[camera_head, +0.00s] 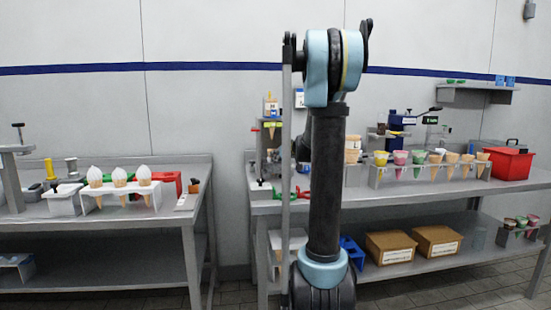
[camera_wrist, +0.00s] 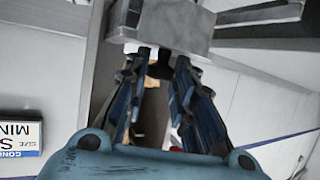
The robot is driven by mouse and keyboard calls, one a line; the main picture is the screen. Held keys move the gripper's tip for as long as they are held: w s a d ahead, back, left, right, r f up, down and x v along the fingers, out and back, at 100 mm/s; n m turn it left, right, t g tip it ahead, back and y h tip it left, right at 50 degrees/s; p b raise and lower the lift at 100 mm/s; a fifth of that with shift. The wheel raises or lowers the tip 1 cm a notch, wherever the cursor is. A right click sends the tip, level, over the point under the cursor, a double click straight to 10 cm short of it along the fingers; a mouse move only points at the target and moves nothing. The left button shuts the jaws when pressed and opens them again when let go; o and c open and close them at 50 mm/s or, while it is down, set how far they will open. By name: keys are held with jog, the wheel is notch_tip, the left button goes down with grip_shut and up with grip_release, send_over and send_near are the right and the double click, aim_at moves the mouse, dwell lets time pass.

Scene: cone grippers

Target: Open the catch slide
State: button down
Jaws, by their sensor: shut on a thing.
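In the wrist view my gripper (camera_wrist: 160,62) has its two dark-blue ribbed fingers closed around a small dark knob (camera_wrist: 160,69). The knob sits against a grey metal block (camera_wrist: 172,27) just beyond the fingertips. It appears to be the grip of the catch slide, but the fingers and the block hide most of it. In the head view my arm stands upright in the middle, and I cannot make out the gripper there. A metal fixture (camera_head: 270,140) with yellow-green parts stands on the right bench, partly hidden by my arm.
The right bench (camera_head: 400,190) holds a rack of filled cones (camera_head: 437,162), a red box (camera_head: 508,163) and cardboard boxes (camera_head: 391,246) below. The left bench (camera_head: 160,218) holds a white rack with white-topped cones (camera_head: 119,178). A size sign (camera_wrist: 20,137) shows left in the wrist view.

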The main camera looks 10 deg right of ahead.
jog(key=s, duration=0.5)
jog(key=shift+s+d, duration=0.1)
jog(key=shift+s, duration=0.3)
jog(key=c, duration=1.4)
grip_release()
jog(key=shift+o, duration=0.2)
jog(key=v, duration=1.1)
jog(key=shift+s, duration=0.35)
jog(key=shift+d, duration=0.1)
